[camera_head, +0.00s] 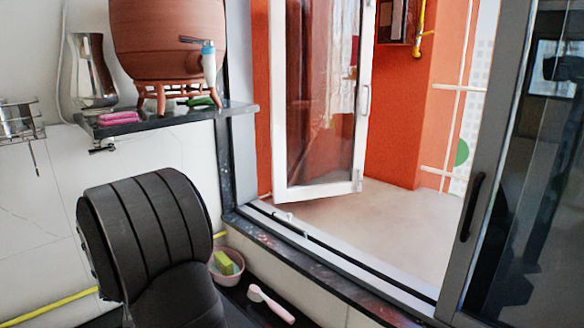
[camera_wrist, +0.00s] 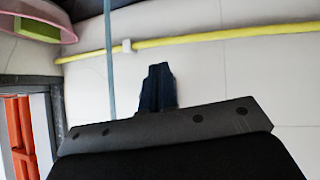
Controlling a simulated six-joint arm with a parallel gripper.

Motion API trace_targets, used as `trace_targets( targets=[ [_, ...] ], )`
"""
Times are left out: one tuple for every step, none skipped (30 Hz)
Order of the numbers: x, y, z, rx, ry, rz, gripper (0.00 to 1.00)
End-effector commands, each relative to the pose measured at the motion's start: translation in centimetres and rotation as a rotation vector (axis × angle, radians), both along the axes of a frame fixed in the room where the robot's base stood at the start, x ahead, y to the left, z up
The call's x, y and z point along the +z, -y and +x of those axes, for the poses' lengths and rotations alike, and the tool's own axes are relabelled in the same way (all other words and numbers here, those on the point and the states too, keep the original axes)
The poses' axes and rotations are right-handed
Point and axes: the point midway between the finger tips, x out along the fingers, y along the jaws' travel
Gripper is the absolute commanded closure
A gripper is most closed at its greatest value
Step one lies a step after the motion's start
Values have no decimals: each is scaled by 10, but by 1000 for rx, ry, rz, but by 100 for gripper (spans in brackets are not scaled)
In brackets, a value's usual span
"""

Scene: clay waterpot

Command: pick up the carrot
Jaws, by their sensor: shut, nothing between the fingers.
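I see no carrot in either view. My gripper (camera_wrist: 157,70) shows in the wrist view as a dark blue pair of fingers pressed together, with nothing between them. It points toward a pale tiled wall and a yellow pipe (camera_wrist: 200,38). In the head view my black arm fills the lower left and hides what lies behind it; the fingers do not show there.
A clay waterpot (camera_head: 168,40) with a tap (camera_head: 208,60) stands on a dark wall shelf (camera_head: 240,110). Beside its stand are a pink item (camera_head: 118,118) and a green item (camera_head: 197,101). Below are a pink bowl (camera_head: 214,273) with a sponge and a pink-handled brush (camera_head: 272,303).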

Motion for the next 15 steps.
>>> trace_targets(
  targets=[
    [2,-1,-1,5,13,-15,100],
    [3,-1,-1,6,18,-23,100],
    [3,-2,-1,9,25,-34,100],
    [4,-1,-1,10,29,-39,100],
    [4,-2,-1,10,32,-43,100],
    [5,-2,-2,11,34,-47,100],
    [5,-2,-2,11,36,-47,100],
    [5,-2,-2,12,36,-48,100],
    [5,-2,-2,12,36,-48,100],
    [5,-2,-2,12,36,-48,100],
    [5,-2,-2,12,36,-48,100],
    [5,-2,-2,12,36,-48,100],
    [5,-2,-2,11,35,-48,100],
    [5,-2,-2,11,35,-48,96],
    [5,-2,-2,11,35,-48,88]
  ],
)
